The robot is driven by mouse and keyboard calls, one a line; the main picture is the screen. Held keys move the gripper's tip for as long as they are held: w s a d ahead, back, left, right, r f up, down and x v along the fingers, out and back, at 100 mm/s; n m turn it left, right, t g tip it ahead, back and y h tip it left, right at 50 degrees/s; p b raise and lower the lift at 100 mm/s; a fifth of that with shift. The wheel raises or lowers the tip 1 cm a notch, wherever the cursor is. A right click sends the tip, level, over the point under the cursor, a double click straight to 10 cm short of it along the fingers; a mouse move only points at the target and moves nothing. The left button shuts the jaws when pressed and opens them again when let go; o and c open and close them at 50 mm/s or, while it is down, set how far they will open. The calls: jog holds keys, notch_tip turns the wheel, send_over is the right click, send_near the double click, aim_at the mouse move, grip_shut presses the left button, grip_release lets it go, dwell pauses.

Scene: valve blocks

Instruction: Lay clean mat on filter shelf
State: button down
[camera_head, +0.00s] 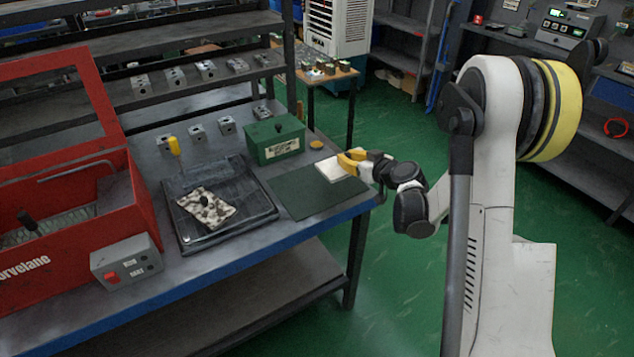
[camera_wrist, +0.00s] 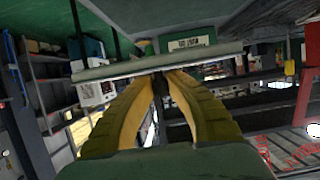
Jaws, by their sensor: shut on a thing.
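A clean white mat (camera_head: 334,171) is in my gripper (camera_head: 352,160) above the right end of the workbench, over a dark green sheet (camera_head: 305,199). In the wrist view, the yellow fingers (camera_wrist: 160,80) are shut on the mat, which shows as a thin pale slab (camera_wrist: 110,70) seen edge-on. A black tray-like shelf (camera_head: 257,207) lies on the bench left of the green sheet. It may be the filter shelf. A white mat with dark stains (camera_head: 205,208) lies on it. My gripper is to the right of this shelf, apart from it.
A green box (camera_head: 275,140) stands behind the green sheet, with a small tan disc (camera_head: 317,145) beside it. A yellow-handled tool (camera_head: 174,146) stands at the shelf's back edge. A red machine (camera_head: 130,200) and grey switch box (camera_head: 126,262) are at left. Metal blocks (camera_head: 196,133) line the back.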

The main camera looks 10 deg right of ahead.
jog(key=b, duration=0.3)
send_over(317, 184)
notch_tip(317, 184, down, 6)
jog(key=shift+s+r, duration=0.15)
notch_tip(317, 184, down, 4)
jog(key=b, duration=0.2)
jog(key=shift+b, duration=0.3)
jog(key=shift+r, duration=0.1)
jog(key=c, duration=1.4)
grip_release()
jog(key=shift+c, duration=0.2)
